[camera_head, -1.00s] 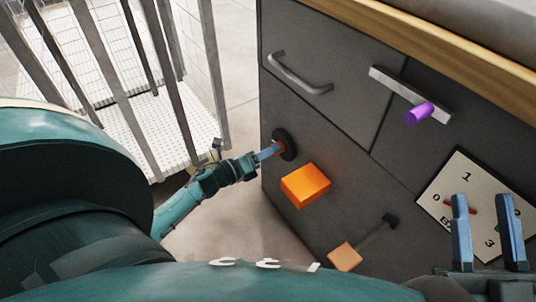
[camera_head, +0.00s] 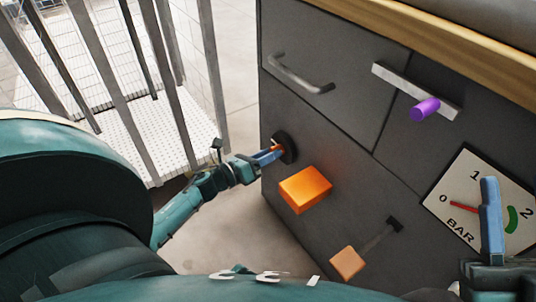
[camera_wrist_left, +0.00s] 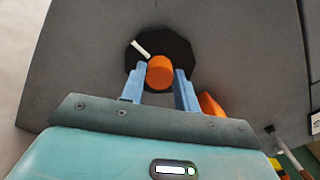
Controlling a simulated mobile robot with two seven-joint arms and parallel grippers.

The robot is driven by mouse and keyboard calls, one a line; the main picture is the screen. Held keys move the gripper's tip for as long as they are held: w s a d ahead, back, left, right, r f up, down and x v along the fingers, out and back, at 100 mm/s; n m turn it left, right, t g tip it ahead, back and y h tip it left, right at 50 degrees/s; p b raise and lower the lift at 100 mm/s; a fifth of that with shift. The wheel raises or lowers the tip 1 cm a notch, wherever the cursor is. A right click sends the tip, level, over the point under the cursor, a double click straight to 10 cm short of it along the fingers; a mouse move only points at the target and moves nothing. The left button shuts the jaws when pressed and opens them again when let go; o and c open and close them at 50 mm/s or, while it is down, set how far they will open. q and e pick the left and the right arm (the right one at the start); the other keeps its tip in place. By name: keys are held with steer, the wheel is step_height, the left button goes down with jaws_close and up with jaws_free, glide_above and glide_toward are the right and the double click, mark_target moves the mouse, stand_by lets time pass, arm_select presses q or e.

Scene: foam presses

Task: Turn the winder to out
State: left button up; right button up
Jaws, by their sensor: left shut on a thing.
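The winder is an orange round knob on a black disc (camera_wrist_left: 178,47), with a white mark at the disc's upper left in the left wrist view. In the head view the black disc (camera_head: 288,144) sits on the dark cabinet front. My left gripper (camera_head: 274,155) reaches it from the left and is shut on the orange knob (camera_wrist_left: 159,71). Its blue fingers lie on either side of the knob. No "out" lettering is readable. Of my right gripper, one blue finger (camera_head: 490,217) shows at the lower right; the other finger is not visible.
An orange block (camera_head: 305,189) juts from the cabinet close beside the winder. A lever with an orange end (camera_head: 348,262), a purple knob (camera_head: 425,108) on a bar, a drawer handle (camera_head: 300,75) and a BAR gauge (camera_head: 465,190) are nearby. Railings (camera_head: 175,85) stand left.

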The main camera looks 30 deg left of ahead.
arm_select(q)
steer(key=o, duration=1)
steer(key=shift+c, duration=0.2)
arm_select(e)
steer(key=shift+w+f, duration=0.1)
steer(key=shift+f, duration=0.1)
arm_select(q)
steer(key=p+v, duration=0.3)
steer(key=v, duration=1)
arm_select(e)
steer(key=f+m+h, duration=0.1)
steer(key=m, duration=0.1)
steer(key=f+m+g+h, duration=0.1)
steer(key=f+h, duration=0.1)
steer(key=shift+a+f+m+h, duration=0.2)
steer(key=shift+f+m+h, duration=0.1)
steer(key=shift+m, duration=0.1)
arm_select(q)
steer(key=shift+s, duration=0.1)
